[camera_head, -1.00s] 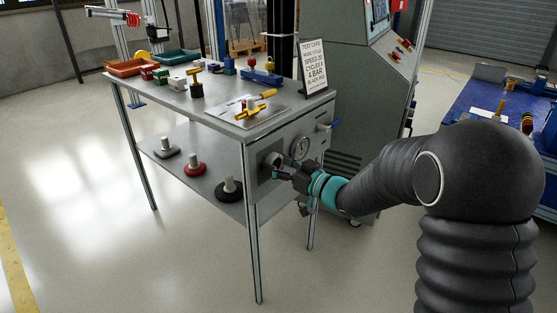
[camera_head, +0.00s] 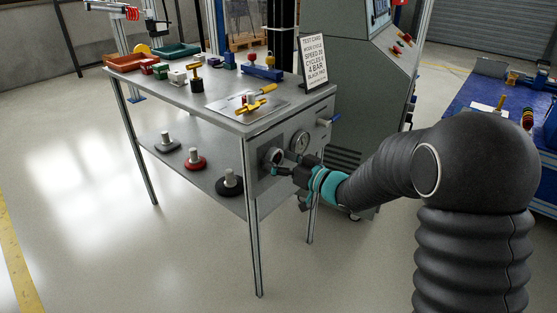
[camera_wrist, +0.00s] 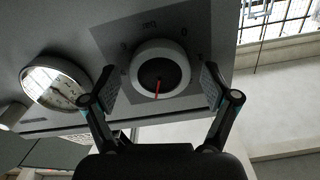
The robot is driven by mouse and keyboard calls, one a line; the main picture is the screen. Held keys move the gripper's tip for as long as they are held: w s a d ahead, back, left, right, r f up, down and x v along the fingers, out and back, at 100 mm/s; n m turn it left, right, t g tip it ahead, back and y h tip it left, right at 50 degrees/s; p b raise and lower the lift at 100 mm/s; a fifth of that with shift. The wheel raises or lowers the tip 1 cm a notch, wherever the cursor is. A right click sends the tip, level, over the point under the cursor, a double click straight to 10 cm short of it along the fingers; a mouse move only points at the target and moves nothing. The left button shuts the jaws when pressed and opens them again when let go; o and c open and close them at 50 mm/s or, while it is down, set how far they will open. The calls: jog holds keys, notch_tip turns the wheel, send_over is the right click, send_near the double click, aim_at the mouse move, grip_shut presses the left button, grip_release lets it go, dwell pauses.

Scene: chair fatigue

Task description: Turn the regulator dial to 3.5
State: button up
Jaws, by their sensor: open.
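The regulator dial (camera_wrist: 160,68) is a round knob with a pale rim, a dark face and a red pointer line, on a grey panel at the table's end. In the wrist view the pointer runs toward the bottom of the picture. In the head view my gripper (camera_head: 284,171) is at the panel, partly covering the dial (camera_head: 271,156).
A round gauge (camera_wrist: 55,82) sits beside the dial, left of it in the wrist view. A test card (camera_head: 313,62) stands on the table (camera_head: 226,118). Weights with upright posts, including a red one (camera_head: 196,163), stand on the lower shelf.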

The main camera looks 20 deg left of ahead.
jog(key=v, duration=1.2)
